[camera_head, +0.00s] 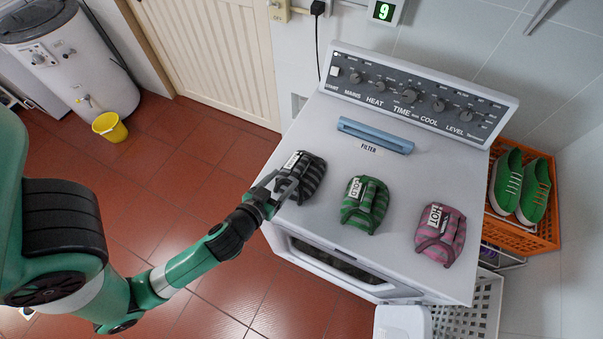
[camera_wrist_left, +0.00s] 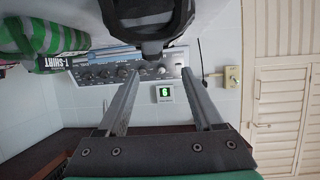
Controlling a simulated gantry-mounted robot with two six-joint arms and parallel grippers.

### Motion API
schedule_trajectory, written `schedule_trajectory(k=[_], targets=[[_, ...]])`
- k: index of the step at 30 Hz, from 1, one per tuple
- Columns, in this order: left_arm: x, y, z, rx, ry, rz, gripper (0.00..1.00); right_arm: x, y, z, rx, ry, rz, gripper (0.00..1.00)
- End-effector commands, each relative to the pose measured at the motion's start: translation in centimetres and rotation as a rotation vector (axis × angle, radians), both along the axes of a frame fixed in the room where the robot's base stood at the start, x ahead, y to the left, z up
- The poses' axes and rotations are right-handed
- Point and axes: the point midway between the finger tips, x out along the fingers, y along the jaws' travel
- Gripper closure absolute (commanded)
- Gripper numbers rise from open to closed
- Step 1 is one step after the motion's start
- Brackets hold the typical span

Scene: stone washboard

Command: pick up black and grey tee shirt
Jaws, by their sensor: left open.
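The black and grey striped tee shirt (camera_head: 309,172) lies folded on the left part of the white dryer top, with a white tag on it. My left gripper (camera_head: 277,189) is at the shirt's left side, open, its fingertips at or very near the cloth. In the left wrist view the two fingers (camera_wrist_left: 159,73) stand apart, and the dark shirt (camera_wrist_left: 146,22) shows at the top edge, partly cut off. Nothing is visibly held. I cannot tell whether a finger touches the shirt. My right gripper is not in view.
A green striped folded shirt (camera_head: 366,204) and a pink one (camera_head: 440,234) lie to the right on the dryer top (camera_head: 400,175). A blue filter handle (camera_head: 375,136) and the control panel (camera_head: 410,97) are behind. An orange crate (camera_head: 542,230) with green shoes stands right.

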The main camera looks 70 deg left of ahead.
Motion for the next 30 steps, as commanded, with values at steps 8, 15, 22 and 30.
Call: schedule_trajectory(k=[8, 15, 22, 30], targets=[[2.9, 2.3, -1.4, 0.000, -0.001, 0.000, 0.32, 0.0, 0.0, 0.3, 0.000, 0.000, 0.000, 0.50], [4.6, 3.0, -2.1, 0.000, -0.003, 0.000, 0.32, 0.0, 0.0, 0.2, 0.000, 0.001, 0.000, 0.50], [7.1, 4.6, -3.4, 0.000, -0.002, -0.001, 0.32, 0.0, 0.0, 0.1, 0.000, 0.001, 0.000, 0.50], [7.2, 4.6, -3.5, 0.000, -0.001, -0.002, 0.42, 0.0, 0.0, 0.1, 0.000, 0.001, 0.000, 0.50]])
